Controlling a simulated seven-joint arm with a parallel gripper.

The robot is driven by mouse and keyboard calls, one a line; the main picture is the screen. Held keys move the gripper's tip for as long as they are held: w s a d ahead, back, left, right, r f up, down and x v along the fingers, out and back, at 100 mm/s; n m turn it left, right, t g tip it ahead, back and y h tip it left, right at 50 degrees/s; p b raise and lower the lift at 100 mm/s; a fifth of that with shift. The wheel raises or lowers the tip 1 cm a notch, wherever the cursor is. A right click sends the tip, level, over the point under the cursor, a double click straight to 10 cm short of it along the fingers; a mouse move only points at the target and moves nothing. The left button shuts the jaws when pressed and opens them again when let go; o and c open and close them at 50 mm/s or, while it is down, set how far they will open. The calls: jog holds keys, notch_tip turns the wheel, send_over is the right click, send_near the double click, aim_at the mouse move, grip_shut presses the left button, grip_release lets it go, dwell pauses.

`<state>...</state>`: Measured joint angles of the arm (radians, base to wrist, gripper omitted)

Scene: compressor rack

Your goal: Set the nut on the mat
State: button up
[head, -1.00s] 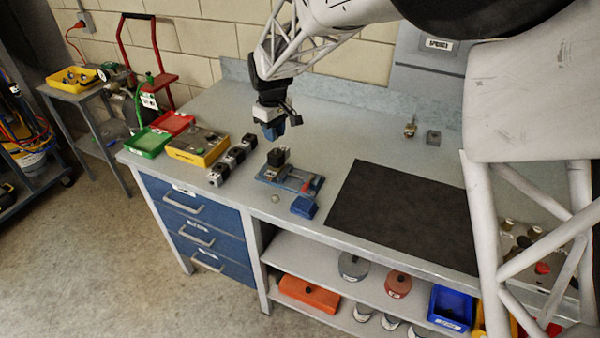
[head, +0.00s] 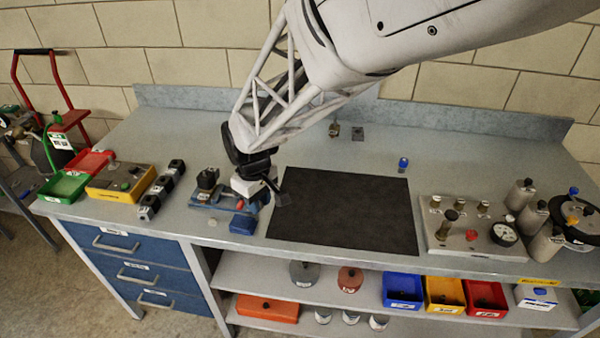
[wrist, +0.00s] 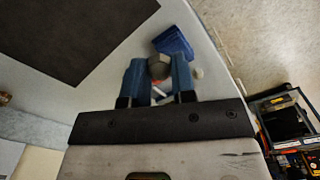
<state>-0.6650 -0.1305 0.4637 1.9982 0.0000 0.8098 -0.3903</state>
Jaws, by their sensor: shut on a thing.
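The nut (wrist: 159,66) is a grey hexagonal piece between the blue fingertips in the wrist view. My gripper (wrist: 159,80) is shut on it. In the head view my gripper (head: 263,198) is above the bench, close to the left edge of the black mat (head: 350,215). The nut cannot be made out there. The mat also fills the upper left of the wrist view (wrist: 75,35), apart from the nut. The bare part of the mat that shows is clear.
A blue vise-like fixture (head: 215,202) and a blue block (head: 243,224) are on the bench left of the mat. A gauge panel (head: 472,230) stands to the right. A small blue-topped part (head: 403,164) is behind the mat.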

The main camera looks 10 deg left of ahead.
jog(key=s+d+f+m, duration=0.2)
jog(key=s+d+f, duration=0.3)
jog(key=s+d, duration=0.6)
jog(key=shift+s+d, duration=0.35)
jog(key=shift+d, duration=0.85)
send_over(282, 230)
jog(key=shift+f, duration=0.65)
jog(key=shift+f, duration=0.1)
jog(key=shift+f, duration=1.65)
jog(key=shift+c, duration=0.6)
jog(key=shift+f, duration=0.15)
